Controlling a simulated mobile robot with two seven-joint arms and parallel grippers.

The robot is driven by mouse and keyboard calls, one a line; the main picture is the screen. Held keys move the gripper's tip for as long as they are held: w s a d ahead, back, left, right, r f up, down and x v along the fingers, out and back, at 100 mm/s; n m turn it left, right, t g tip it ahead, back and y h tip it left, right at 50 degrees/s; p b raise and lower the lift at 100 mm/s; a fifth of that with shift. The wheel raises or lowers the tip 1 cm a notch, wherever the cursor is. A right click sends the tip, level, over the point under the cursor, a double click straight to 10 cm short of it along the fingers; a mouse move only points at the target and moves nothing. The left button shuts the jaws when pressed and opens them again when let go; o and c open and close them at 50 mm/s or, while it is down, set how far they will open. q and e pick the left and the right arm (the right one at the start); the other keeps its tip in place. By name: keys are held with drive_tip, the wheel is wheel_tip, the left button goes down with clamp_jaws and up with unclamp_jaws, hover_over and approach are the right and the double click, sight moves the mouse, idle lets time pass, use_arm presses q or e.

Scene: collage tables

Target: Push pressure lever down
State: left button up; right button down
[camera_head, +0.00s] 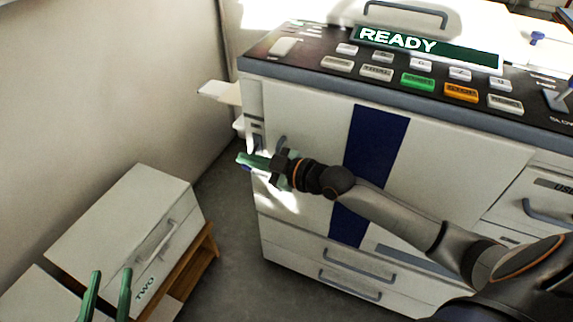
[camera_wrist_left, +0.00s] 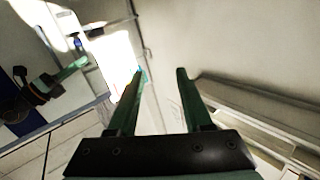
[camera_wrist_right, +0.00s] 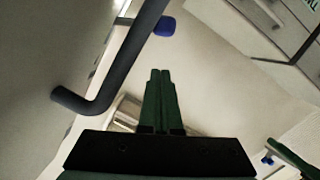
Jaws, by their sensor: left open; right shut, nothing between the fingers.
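A small blue piece, which may be the pressure lever's tip, shows beside my right gripper at the machine's left side in the head view (camera_head: 247,169). A blue tip also shows in the right wrist view (camera_wrist_right: 164,26), beyond the fingertips. I cannot tell for sure which part is the pressure lever. My right gripper (camera_head: 241,158) is shut and empty, with its green fingers together in the right wrist view (camera_wrist_right: 160,72). It lies in front of the machine's left edge; contact is unclear. My left gripper (camera_head: 111,272) is open and empty at the lower left, apart from the machine.
The large white machine (camera_head: 300,105) has a READY display (camera_head: 400,40), buttons and a SLOW-labelled lever (camera_head: 556,98). A dark bent handle (camera_wrist_right: 128,68) is close to my right gripper. A white drawer cabinet labelled TWO (camera_head: 120,215) stands left. Grey floor lies between.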

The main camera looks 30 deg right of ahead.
use_arm(q)
drive_tip(key=s+f+n+g+p, duration=0.1)
drive_tip(key=s+f+g, duration=0.1)
drive_tip(key=f, duration=0.4)
drive_tip(key=s+f+g+y+p, duration=0.1)
drive_tip(key=s+f+g, duration=0.2)
drive_tip(key=f, duration=0.3)
drive_tip(key=shift+f+n+g, duration=0.35)
drive_tip(key=shift+n+g, duration=0.05)
drive_tip(key=shift+g, duration=0.1)
use_arm(e)
drive_tip(key=v, duration=1)
drive_tip(key=shift+r, duration=0.2)
drive_tip(key=shift+f, duration=0.1)
